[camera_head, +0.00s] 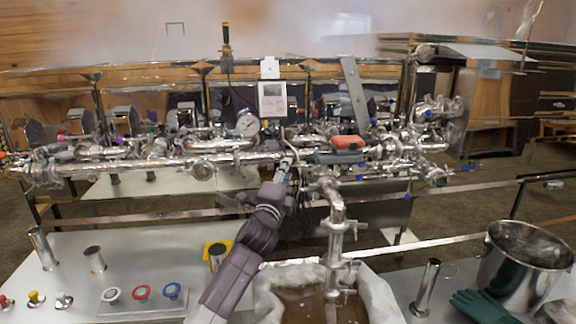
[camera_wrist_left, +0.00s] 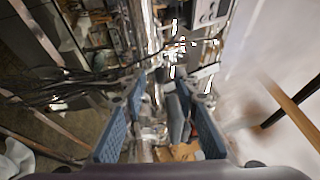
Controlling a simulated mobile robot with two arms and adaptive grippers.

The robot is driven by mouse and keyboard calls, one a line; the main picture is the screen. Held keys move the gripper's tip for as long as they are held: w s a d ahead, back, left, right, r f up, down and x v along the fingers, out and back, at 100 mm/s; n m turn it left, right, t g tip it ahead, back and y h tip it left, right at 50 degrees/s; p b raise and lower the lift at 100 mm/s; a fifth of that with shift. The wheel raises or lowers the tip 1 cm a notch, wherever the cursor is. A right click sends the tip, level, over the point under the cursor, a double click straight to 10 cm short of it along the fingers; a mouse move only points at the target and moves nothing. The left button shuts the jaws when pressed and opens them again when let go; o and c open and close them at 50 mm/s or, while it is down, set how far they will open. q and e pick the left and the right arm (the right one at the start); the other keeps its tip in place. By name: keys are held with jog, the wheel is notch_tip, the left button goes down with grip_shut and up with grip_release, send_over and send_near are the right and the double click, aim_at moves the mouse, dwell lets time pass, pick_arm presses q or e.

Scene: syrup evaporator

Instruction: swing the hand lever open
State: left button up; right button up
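Steel piping with several valves runs across the middle of the head view. A grey-blue lever handle (camera_head: 338,157) lies along the pipe, with a red handle (camera_head: 347,142) just above it. I cannot tell for certain which is the hand lever. My left gripper (camera_head: 286,165) is at the pipe, just left of the grey-blue handle. In the left wrist view my left gripper (camera_wrist_left: 162,128) has its blue-padded fingers spread apart. A grey-blue bar (camera_wrist_left: 178,115) shows between them, nearer the right finger; contact is unclear. My right gripper is not in view.
A pressure gauge (camera_head: 247,124) and a small display box (camera_head: 272,98) sit above the pipe. A vertical steel outlet pipe (camera_head: 334,245) stands right of my left arm, over a cloth-lined vessel (camera_head: 376,292). A steel pot (camera_head: 524,262) is at the right.

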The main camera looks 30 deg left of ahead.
pick_arm(q)
jog(key=shift+x, duration=1.5)
jog(key=shift+c, duration=0.6)
grip_shut()
